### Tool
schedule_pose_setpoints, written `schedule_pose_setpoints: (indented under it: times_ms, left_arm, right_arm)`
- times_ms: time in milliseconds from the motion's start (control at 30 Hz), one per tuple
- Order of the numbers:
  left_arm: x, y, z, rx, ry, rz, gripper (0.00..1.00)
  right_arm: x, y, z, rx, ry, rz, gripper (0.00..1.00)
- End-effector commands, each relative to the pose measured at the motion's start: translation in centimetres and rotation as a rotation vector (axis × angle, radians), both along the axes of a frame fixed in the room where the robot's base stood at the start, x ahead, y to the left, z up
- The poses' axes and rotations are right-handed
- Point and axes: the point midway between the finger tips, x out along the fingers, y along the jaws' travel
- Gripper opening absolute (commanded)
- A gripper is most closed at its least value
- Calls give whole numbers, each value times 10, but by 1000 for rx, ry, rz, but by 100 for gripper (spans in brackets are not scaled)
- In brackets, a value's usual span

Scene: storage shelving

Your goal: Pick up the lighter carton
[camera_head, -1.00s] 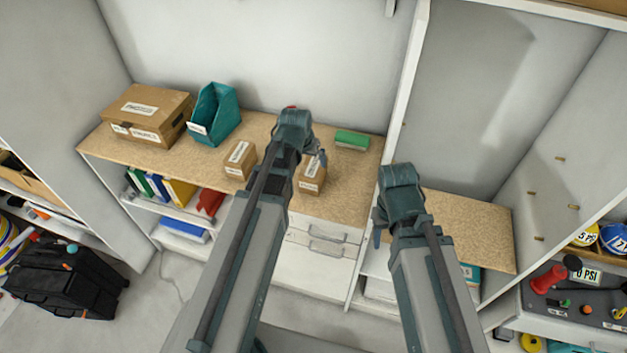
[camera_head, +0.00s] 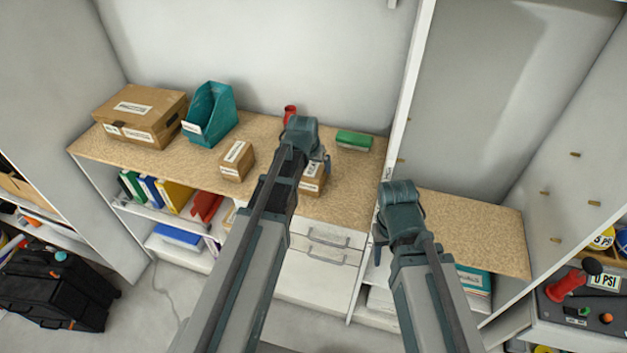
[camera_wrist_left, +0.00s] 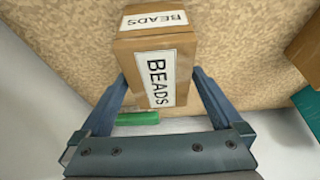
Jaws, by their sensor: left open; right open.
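Two small brown cartons with white labels stand on the wood-topped counter. The left one (camera_head: 236,161) is in full view, apart from my grippers. The right one (camera_head: 312,183) is partly hidden by my left gripper (camera_head: 322,163). In the left wrist view a carton labelled BEADS (camera_wrist_left: 187,47) lies between the two spread fingers of my left gripper (camera_wrist_left: 158,78), with no clear grip on it. Which carton is lighter cannot be seen. My right gripper (camera_head: 380,248) is open and empty, in front of the shelf divider.
A large carton (camera_head: 140,112) and a teal bin (camera_head: 210,115) stand at the counter's left. A red object (camera_head: 290,113) and a green block (camera_head: 354,140) are behind my left gripper. A white upright divider (camera_head: 408,95) separates the right-hand counter (camera_head: 470,228), whose top is clear.

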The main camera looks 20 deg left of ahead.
Motion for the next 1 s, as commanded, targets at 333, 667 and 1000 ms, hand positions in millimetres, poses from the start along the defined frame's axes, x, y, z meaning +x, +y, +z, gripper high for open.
schedule_pose_setpoints:
  times_ms: [333,667,1000]
  left_arm:
    - [0,0,-1,0,0,0,100]
    - [0,0,-5,0,0,0,100]
    - [0,0,-6,0,0,0,100]
  right_arm:
    - [0,0,-1,0,0,0,50]
    - [0,0,-5,0,0,0,50]
    - [0,0,-6,0,0,0,50]
